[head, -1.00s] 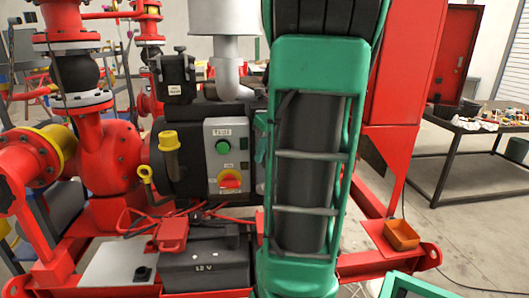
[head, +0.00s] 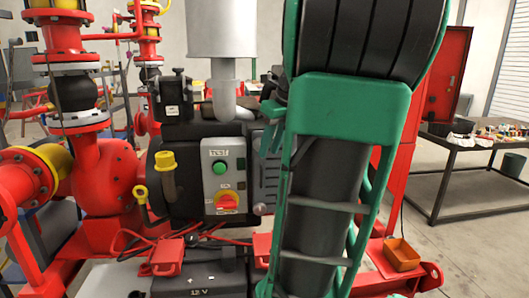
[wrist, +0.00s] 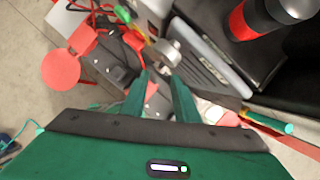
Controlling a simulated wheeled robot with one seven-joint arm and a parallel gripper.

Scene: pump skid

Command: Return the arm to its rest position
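My green and black arm (head: 325,205) rises through the middle of the head view, in front of the pump skid. My gripper (wrist: 160,76) shows in the wrist view. Its two green fingers are apart, with a narrow gap and nothing seen between them. The fingers point towards the skid's battery area, and no contact with it is visible.
Behind my arm stand the control box (head: 225,182) with a green button and red knob, and the black 12 V battery (head: 200,282). Red pump piping (head: 103,170) fills the left. An orange tray (head: 402,256) and a cluttered table (head: 455,142) are right, with open floor between.

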